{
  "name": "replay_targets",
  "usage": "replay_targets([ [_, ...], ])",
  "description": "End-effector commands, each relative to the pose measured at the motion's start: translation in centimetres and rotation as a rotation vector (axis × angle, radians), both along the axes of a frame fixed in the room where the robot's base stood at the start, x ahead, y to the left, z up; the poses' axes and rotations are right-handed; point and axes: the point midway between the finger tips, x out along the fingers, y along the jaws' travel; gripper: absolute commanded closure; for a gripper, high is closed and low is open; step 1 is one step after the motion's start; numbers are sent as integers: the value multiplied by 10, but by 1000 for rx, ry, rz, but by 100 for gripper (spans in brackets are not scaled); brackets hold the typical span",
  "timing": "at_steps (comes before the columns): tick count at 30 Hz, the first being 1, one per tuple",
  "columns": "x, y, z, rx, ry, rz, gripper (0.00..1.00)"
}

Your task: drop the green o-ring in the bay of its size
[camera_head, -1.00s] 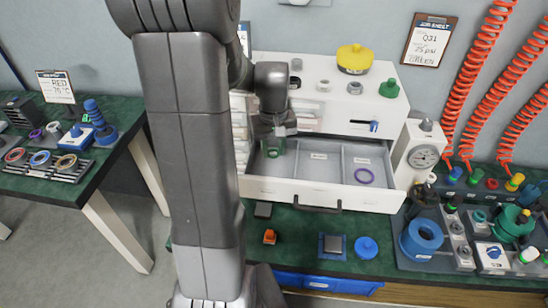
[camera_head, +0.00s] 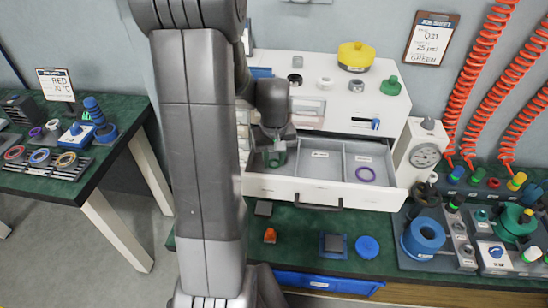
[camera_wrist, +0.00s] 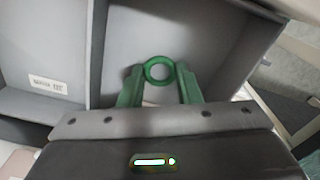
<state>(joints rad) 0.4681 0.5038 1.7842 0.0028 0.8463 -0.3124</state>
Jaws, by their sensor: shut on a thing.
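The green o-ring (camera_wrist: 159,60) is held between the green fingertips of my gripper (camera_wrist: 159,74) in the wrist view. My gripper is shut on it, with the ring's hole facing the camera. In the head view my gripper (camera_head: 275,158) is at the left bay of the open white drawer (camera_head: 290,187); the ring itself is hard to make out there. The wrist view shows grey bay walls around and below the ring. Whether the ring touches the bay floor I cannot tell. The middle bay (camera_head: 320,167) looks empty.
The white cabinet (camera_head: 320,108) carries several small rings, a yellow pot (camera_head: 356,57) and a green knob-like piece (camera_head: 390,87). A dial gauge (camera_head: 426,155) stands right of the drawer. An orange piece (camera_head: 270,235) and a blue disc (camera_head: 366,247) lie on the bench in front.

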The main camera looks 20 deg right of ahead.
Motion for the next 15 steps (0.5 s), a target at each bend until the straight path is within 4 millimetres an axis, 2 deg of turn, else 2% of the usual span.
replay_targets([
  [2,0,0,-1,1,2,0,94],
  [3,-1,0,-1,1,2,0,62],
  [5,-1,0,-1,1,2,0,50],
  [15,-1,0,-1,1,3,0,48],
])
